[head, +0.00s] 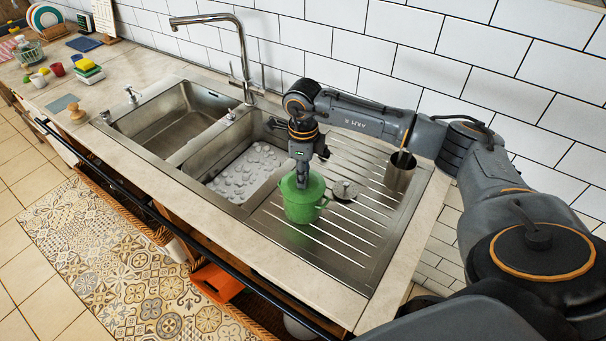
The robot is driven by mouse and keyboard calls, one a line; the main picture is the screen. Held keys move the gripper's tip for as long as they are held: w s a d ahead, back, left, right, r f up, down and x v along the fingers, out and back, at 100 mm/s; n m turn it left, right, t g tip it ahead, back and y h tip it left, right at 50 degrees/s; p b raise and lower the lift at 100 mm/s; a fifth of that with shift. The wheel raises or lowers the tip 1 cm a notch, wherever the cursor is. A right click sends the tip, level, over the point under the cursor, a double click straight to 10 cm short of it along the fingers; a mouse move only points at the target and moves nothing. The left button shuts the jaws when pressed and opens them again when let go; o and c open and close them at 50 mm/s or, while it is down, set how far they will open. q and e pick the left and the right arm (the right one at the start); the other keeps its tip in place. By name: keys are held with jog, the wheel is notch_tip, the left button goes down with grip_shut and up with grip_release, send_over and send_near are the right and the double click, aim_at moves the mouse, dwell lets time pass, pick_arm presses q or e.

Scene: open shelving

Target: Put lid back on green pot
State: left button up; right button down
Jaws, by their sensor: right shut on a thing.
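The green pot (303,211) stands upright on the ribbed metal drainboard, right of the sink basins, with a small side handle showing. A green lid (288,183) is at the pot's top, under my right gripper (302,183). My right gripper points down and is shut on the lid near its middle; the fingertips hide the grip point. I cannot tell whether the lid rests on the rim or hangs just above it. My left gripper is not in view.
A small grey round item (344,190) lies right of the pot. A metal utensil cup (400,171) stands farther right on the drainboard. The tall faucet (244,60) rises behind the basins. Sponges (88,68) and dishes are far left. The drainboard in front is clear.

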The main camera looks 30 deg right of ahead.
jog(key=shift+f+b, duration=0.15)
jog(key=shift+b, duration=0.3)
dwell(1.1)
dwell(0.4)
jog(key=c, duration=0.7)
grip_release()
jog(key=shift+o, duration=0.2)
jog(key=shift+r+p, duration=2)
jog(key=shift+r, duration=1.55)
grip_shut()
jog(key=shift+f, duration=0.25)
